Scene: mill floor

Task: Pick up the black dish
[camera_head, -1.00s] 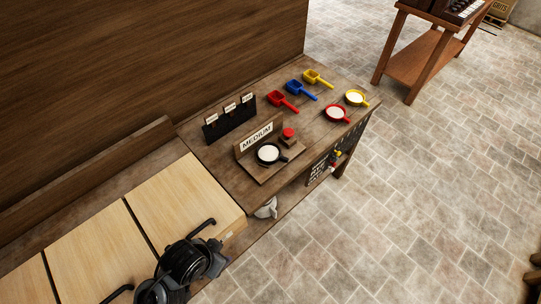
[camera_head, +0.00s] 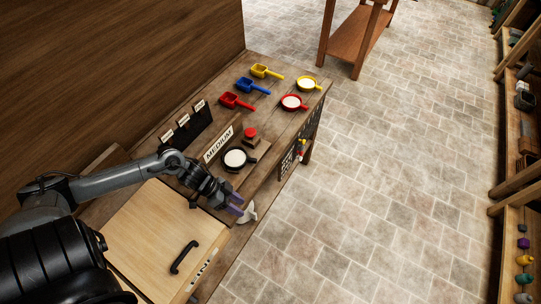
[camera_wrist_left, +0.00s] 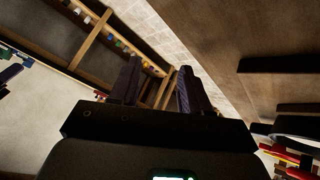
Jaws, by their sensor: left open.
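The black dish (camera_head: 226,165) is a small round pan with white contents and a short handle. It sits on a wooden board in front of the "MEDIUM" sign (camera_head: 218,144) in the head view. My left gripper (camera_head: 242,211) is open and empty, in front of the dish toward the table's near edge, apart from it. In the left wrist view the two dark fingers (camera_wrist_left: 154,88) stand apart with nothing between them. My right gripper is not in view.
A red button (camera_head: 250,132) stands behind the dish. Red (camera_head: 291,102) and yellow (camera_head: 308,83) dishes and red, blue and yellow scoops (camera_head: 254,86) lie farther back. A black card holder (camera_head: 187,128) is at left. A light wooden lid (camera_head: 150,236) with a black handle is nearer. Open floor lies right.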

